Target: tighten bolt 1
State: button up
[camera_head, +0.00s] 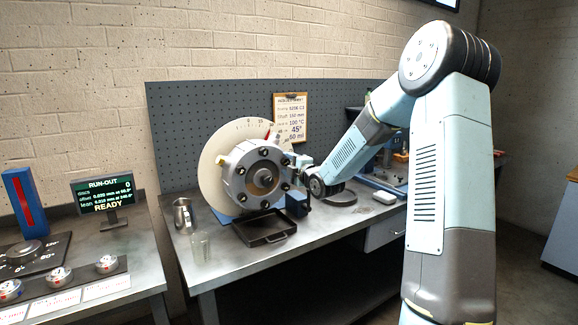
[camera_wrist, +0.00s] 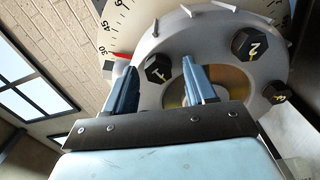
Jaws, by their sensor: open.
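The rotor (camera_head: 239,184) is a grey round hub with several black hex bolts around its face, in front of a pale dial disc (camera_head: 212,155). In the wrist view, bolt 1 (camera_wrist: 157,69) is a black hex head with a yellow mark that looks like a 1. My gripper (camera_wrist: 158,64) is open, with one blue finger on each side of bolt 1 in that view. I cannot tell whether the fingers touch it or how deep they reach. In the head view, my gripper (camera_head: 304,167) is at the rotor's right side, small and partly hidden.
Bolt 2 (camera_wrist: 250,43) and another numbered bolt (camera_wrist: 279,92) lie to the right in the wrist view. A black tray (camera_head: 266,238) sits below the rotor. A metal cup (camera_head: 183,214) and a clear glass (camera_head: 200,246) stand at left. A screen (camera_head: 103,194) reads READY.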

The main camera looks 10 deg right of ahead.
grip_shut()
dwell(0.5)
